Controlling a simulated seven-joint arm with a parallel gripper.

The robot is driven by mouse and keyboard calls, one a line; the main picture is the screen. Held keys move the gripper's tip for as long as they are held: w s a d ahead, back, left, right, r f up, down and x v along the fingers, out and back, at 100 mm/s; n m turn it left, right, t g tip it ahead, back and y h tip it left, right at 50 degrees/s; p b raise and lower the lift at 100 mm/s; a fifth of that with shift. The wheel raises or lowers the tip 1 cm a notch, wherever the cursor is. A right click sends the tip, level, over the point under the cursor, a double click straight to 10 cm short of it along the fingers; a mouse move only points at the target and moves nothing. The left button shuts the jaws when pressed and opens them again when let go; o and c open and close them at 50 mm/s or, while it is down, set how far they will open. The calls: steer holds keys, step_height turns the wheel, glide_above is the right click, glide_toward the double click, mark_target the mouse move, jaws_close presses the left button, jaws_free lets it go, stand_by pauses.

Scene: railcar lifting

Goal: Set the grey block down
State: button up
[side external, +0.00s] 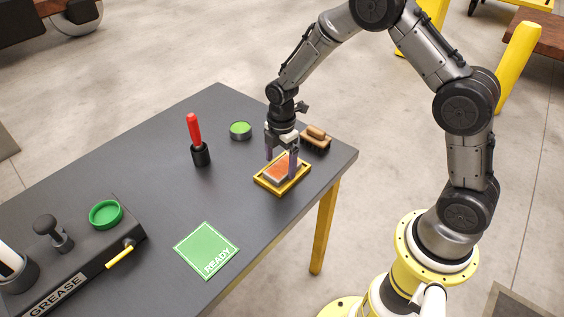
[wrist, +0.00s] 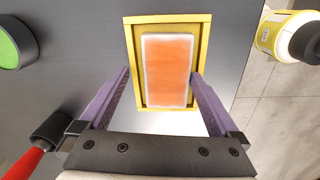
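The block (wrist: 168,71) has an orange top with a pale grey edge. It lies flat inside a yellow-rimmed tray (wrist: 205,30), and it also shows in the side view (side external: 279,171) near the table's right end. My gripper (side external: 281,162) is over the tray, pointing down, with its two purple fingers on either side of the block. In the wrist view my gripper (wrist: 160,72) is open: a gap shows between the left fingertip and the block, and the right fingertip is close to the block's edge. Whether the right finger touches it is unclear.
A wooden brush (side external: 316,138) lies just behind the gripper. A green-topped tin (side external: 240,130) and a red-handled tool in a black cup (side external: 200,154) stand to the left. A green READY mat (side external: 206,250) is empty. A grease station (side external: 90,262) fills the front left.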

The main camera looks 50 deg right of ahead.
mark_target(283, 168)
steer(key=shift+s+a+f+g, duration=0.1)
steer(key=shift+s+f+g, duration=0.2)
steer(key=shift+s+f, duration=0.4)
step_height(283, 168, up, 14)
steer(key=s+r+m+t, duration=0.3)
steer(key=s+r+m, duration=0.4)
steer(key=s+r, duration=0.3)
steer(key=s+r+m+t, duration=0.1)
steer(key=s+m+t, duration=0.1)
steer(key=s+m, duration=0.7)
steer(key=s, duration=0.5)
steer(key=shift+s+r+m+t, duration=0.3)
steer(key=shift+r+t, duration=0.1)
